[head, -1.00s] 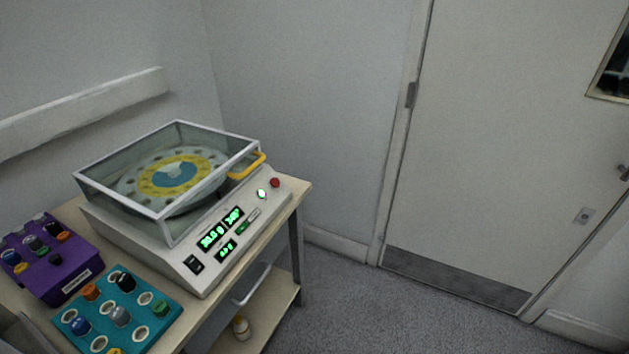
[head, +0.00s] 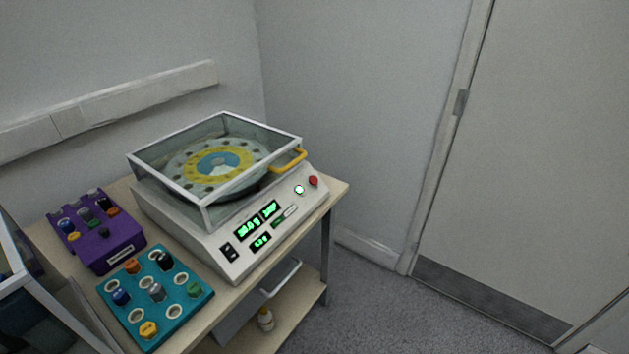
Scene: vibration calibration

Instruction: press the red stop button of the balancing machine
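The balancing machine (head: 222,240) stands on a wooden-topped cart, with a clear lid closed over a round yellow and blue disc (head: 214,165). Its sloped front panel has lit green displays (head: 258,222). The red stop button (head: 313,181) is at the panel's far right end, beside a lit whitish-green button (head: 299,190). A yellow handle (head: 289,161) sticks out from the lid's right side. Neither of my grippers is in view.
A purple box (head: 98,235) with coloured knobs and a teal tray (head: 190,299) with coloured pieces sit left of the machine. A framed clear case (head: 40,290) is at the lower left. Floor (head: 380,310) to the right is clear.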

